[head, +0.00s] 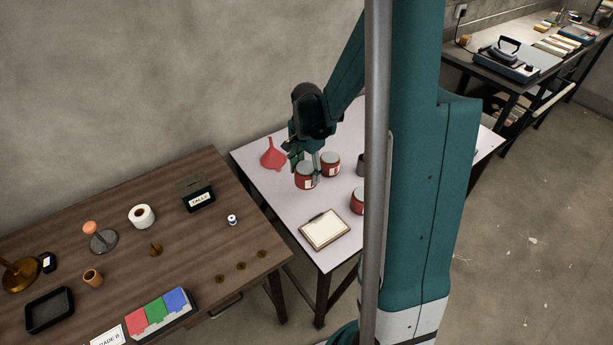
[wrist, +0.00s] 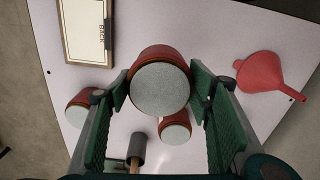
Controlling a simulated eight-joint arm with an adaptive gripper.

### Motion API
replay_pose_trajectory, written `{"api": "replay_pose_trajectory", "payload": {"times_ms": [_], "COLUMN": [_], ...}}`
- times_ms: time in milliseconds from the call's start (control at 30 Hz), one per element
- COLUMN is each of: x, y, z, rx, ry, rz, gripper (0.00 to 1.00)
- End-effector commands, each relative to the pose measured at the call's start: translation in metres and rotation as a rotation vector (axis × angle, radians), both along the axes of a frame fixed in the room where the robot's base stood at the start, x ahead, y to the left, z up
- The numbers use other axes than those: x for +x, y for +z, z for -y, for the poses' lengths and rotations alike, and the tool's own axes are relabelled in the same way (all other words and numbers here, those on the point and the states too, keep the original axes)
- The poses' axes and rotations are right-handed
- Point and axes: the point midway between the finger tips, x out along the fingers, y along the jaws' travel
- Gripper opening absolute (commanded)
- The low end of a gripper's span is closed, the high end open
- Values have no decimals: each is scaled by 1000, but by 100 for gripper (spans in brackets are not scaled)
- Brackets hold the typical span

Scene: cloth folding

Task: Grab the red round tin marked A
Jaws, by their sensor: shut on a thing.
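My gripper (head: 306,164) is over the white table, with its fingers on a red round tin (head: 306,181) with a grey lid and a pale label. In the wrist view this tin (wrist: 160,88) sits between the two finger pads, its lid facing the camera. The letter on its label is too small to read. A second red tin (head: 330,164) stands just to the right and behind. A third red tin (head: 357,201) is at the right front, partly hidden by my column. I cannot tell whether the held tin is clear of the table.
A red funnel (head: 272,156) lies left of the tins. A clipboard (head: 325,230) lies at the front of the white table (head: 262,188). A dark grey cylinder with a wooden handle (wrist: 137,148) stands near the tins. A brown table (head: 60,240) with small items is at left.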

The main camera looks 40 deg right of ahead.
Motion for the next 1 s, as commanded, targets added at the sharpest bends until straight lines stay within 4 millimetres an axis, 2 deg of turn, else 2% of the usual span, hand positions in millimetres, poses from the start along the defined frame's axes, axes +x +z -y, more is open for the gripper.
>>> {"api": "replay_pose_trajectory", "payload": {"times_ms": [233,1000], "x": [0,-2], "y": [13,15], "z": [0,3], "rx": [0,0], "ry": [0,0], "rz": [0,0], "gripper": [25,25]}}
